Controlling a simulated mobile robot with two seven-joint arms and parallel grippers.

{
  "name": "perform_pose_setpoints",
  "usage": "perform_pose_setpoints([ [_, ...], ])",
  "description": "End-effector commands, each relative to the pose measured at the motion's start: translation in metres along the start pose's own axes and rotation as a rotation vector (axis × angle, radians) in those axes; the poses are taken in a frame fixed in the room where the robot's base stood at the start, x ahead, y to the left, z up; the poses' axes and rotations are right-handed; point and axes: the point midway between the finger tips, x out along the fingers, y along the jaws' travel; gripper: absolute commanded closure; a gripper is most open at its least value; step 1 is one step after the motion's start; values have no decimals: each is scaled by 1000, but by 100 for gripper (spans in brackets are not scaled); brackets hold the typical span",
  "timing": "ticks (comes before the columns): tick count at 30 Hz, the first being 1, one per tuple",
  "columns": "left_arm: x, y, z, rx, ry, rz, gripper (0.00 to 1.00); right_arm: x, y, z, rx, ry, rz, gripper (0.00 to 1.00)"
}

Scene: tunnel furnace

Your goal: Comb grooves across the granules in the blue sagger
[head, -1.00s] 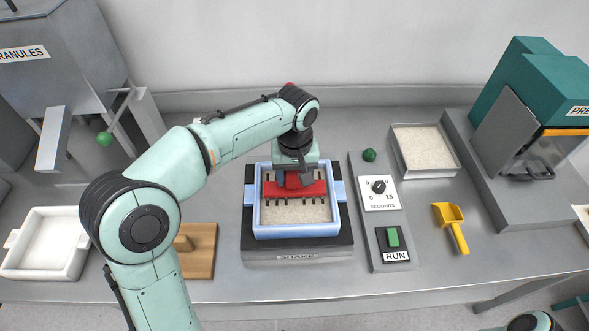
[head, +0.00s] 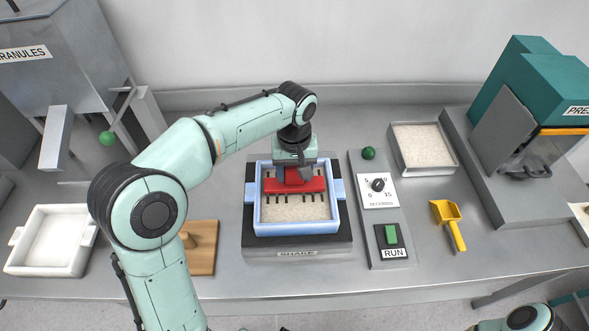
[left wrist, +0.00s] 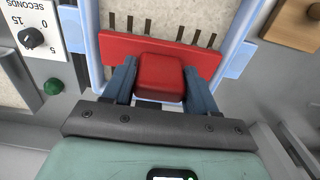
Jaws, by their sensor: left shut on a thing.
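The blue sagger (head: 296,231) sits on the shaker plate in the middle of the bench, with pale granules (head: 295,210) inside. My left gripper (head: 292,176) is shut on the block-shaped grip of a red comb (head: 312,186). The comb lies crosswise inside the sagger, towards its far side. In the left wrist view the comb (left wrist: 118,46) spans much of the sagger's width, and both fingers (left wrist: 160,82) clasp its grip. Short dark strips show on the granules on the comb's near side; I cannot tell teeth from grooves. My right gripper is out of view.
A control panel with a dial (head: 378,185) and green RUN switch (head: 391,234) stands right of the sagger. Beyond are a granule tray (head: 426,171), yellow scoop (head: 448,222) and press (head: 540,100). A wooden board (head: 203,262) and white sagger (head: 48,240) are left.

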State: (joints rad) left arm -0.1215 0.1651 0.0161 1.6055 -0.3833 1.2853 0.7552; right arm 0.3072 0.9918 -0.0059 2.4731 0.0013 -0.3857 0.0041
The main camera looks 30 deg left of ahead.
Motion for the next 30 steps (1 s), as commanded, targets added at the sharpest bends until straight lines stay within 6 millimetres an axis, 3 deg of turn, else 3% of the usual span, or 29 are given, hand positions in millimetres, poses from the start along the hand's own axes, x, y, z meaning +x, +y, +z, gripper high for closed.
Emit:
perform_pose_setpoints([
  [30, 2, 1, 31, 2, -5, -2, 92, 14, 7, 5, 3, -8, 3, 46],
])
